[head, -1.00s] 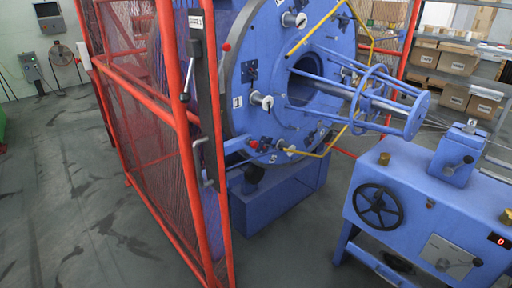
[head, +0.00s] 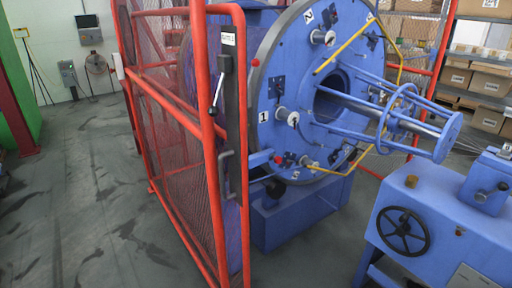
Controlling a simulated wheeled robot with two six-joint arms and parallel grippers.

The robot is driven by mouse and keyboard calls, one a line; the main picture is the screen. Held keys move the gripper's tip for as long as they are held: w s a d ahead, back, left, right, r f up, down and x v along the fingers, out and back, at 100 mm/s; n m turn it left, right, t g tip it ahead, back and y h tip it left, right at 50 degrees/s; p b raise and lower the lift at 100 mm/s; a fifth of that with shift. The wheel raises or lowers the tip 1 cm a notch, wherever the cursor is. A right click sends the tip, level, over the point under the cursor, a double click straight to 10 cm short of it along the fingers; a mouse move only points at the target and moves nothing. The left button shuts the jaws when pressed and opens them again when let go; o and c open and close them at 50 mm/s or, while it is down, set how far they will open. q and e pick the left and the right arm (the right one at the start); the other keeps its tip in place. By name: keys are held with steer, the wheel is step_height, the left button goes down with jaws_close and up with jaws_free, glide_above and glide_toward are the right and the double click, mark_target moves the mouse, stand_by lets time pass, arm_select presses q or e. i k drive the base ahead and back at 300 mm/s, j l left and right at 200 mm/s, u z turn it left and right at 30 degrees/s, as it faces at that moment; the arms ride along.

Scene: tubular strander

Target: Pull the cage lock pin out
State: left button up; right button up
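The strander's blue round cage plate (head: 272,62) stands upright behind the red mesh guard. A small part with a red knob (head: 277,158) sits at the plate's lower left edge, beside a blue bracket. It may be the cage lock pin, but it is too small to be sure. A lever with a black lower knob (head: 212,110) is on the labelled guard post, and a grey crank-shaped handle (head: 226,172) is below it. Neither of my grippers is in view.
The red mesh guard (head: 170,130) stands left of the cage. A blue machine with a black handwheel (head: 403,231) is at lower right. Shelves with cardboard boxes (head: 484,80) stand behind. The floor (head: 75,200) at left is clear.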

mark_target(277, 159)
steer(key=i+l+u, duration=0.35)
steer(key=i, duration=0.2)
steer(key=i+l+u, duration=0.4)
steer(key=i, duration=0.15)
